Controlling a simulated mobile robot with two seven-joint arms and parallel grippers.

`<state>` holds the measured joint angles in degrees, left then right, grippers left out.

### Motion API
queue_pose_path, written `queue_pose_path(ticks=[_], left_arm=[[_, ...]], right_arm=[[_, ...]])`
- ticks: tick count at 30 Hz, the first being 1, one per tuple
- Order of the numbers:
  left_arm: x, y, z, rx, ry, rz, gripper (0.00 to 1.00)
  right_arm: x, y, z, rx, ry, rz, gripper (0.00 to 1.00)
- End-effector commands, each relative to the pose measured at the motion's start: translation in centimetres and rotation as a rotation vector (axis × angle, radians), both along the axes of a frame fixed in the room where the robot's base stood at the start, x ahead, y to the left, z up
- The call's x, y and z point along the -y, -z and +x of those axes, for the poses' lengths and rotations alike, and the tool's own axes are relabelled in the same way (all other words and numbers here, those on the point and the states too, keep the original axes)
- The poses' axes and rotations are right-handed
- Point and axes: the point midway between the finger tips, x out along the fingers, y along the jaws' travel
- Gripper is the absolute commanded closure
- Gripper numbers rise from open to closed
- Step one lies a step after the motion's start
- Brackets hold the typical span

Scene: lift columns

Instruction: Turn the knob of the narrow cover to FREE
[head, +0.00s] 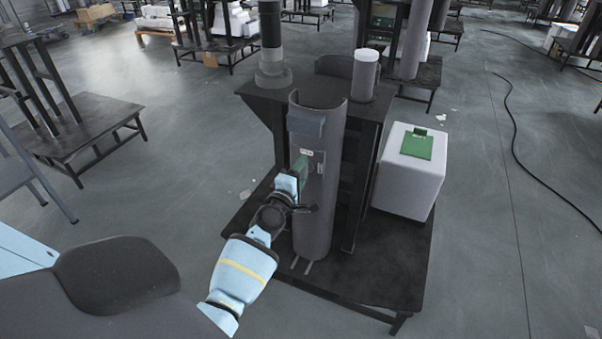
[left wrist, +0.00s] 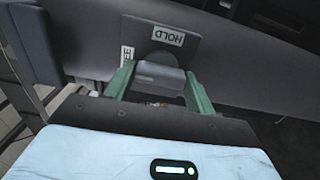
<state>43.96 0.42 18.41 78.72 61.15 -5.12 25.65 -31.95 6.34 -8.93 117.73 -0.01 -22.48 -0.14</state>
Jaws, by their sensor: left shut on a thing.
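A tall grey curved cover (head: 318,215) stands upright against the dark lift column frame. A small plate (head: 319,160) with the knob is on its front, partly hidden by my gripper. In the left wrist view the grey knob (left wrist: 158,76) sits on the plate (left wrist: 183,30). A HOLD label (left wrist: 167,37) shows upside down above the knob, and a second label (left wrist: 127,54), partly hidden, shows only "EE". My left gripper (head: 302,172) has its green fingers on either side of the knob, shut on it. My right gripper is out of view.
A white box (head: 408,185) with a green block on top stands right of the column. The dark base platform (head: 385,265) lies below. A grey cylinder (head: 365,75) stands on the column's top. Open floor (head: 500,200) lies to the right, with a black cable.

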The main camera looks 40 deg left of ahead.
Motion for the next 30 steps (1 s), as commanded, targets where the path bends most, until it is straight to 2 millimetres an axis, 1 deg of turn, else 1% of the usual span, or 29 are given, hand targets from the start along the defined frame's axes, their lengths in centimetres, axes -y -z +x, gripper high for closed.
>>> queue_pose_path(ticks=[7, 8, 12, 20, 23, 26, 30], left_arm=[[0.0, -0.1, 0.0, 0.004, -0.002, -0.007, 0.68], [0.0, -0.1, 0.0, 0.004, -0.002, -0.007, 0.43], [0.0, 0.0, 0.0, 0.002, -0.001, -0.006, 0.25], [0.0, 0.0, 0.0, 0.001, 0.000, -0.004, 0.24], [0.1, 0.0, -0.3, 0.001, 0.000, -0.004, 0.24], [0.3, 0.0, -1.2, 0.001, 0.000, -0.004, 0.24], [0.8, -0.1, -3.3, 0.001, -0.001, -0.004, 0.24]], right_arm=[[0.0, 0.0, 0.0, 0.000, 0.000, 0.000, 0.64], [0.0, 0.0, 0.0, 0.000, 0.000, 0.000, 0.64], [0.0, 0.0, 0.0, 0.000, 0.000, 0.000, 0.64], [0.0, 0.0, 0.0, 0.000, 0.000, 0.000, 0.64], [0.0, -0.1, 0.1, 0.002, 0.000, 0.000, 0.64], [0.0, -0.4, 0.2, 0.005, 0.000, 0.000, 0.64], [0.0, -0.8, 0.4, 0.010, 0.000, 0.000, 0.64]])
